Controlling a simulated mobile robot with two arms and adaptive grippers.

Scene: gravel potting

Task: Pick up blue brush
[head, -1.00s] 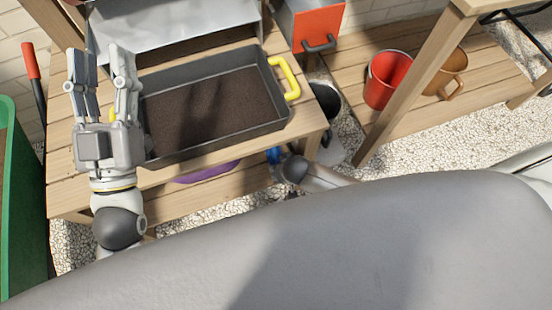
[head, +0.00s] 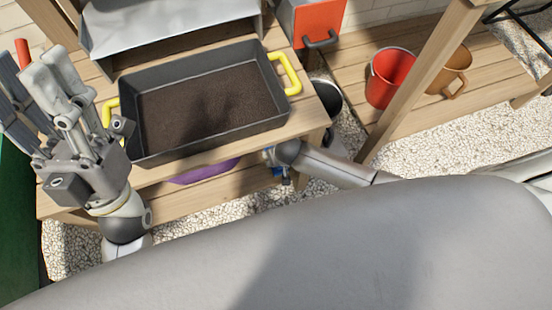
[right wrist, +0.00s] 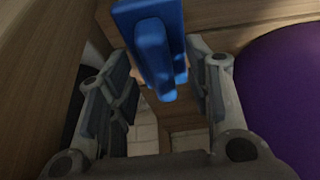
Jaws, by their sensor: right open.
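The blue brush (right wrist: 155,45) shows in the right wrist view, at the top middle. My right gripper (right wrist: 162,75) is open, with one finger on each side of the brush and gaps between. In the head view, my right arm reaches beneath the potting table and its fingers are mostly hidden; a small bit of blue (head: 277,171) shows there. My left gripper (head: 30,85) is raised at the left of the table, with its fingers apart and nothing between them.
A black tray of soil (head: 140,148) with yellow handles stands on the wooden table (head: 160,172). A purple object (head: 205,171) lies on the lower shelf and fills the right of the right wrist view (right wrist: 285,90). A red bucket (head: 388,80) stands at the right.

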